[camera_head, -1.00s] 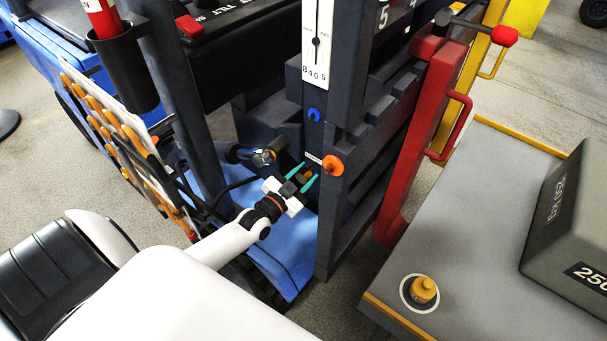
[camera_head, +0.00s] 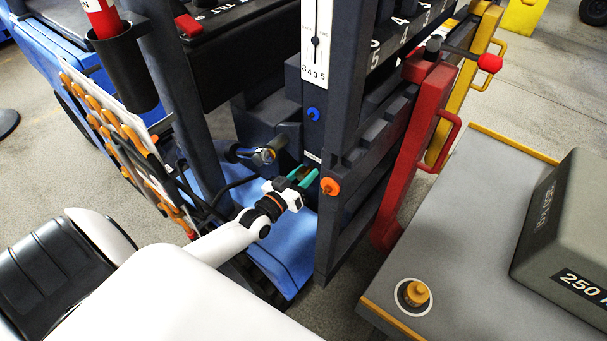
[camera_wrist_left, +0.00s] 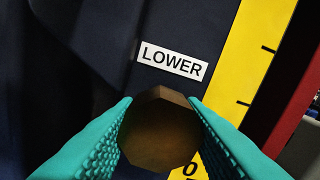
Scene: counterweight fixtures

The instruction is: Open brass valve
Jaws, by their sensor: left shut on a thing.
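The brass valve (camera_wrist_left: 158,132) shows as a brown, many-sided knob in the left wrist view, below a white LOWER label (camera_wrist_left: 172,62). My left gripper (camera_wrist_left: 160,150) has its two teal fingers on either side of the knob and is shut on it. In the head view, my left gripper (camera_head: 304,178) is at the dark post's lower part, and its fingers mostly hide the knob there. My right gripper is in neither view.
An orange knob (camera_head: 330,186) and a blue knob (camera_head: 314,114) are on the post close by. A black lever-like fitting (camera_head: 262,156) lies left of the gripper. A red upright (camera_head: 412,150) and a grey table (camera_head: 480,235) stand to the right.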

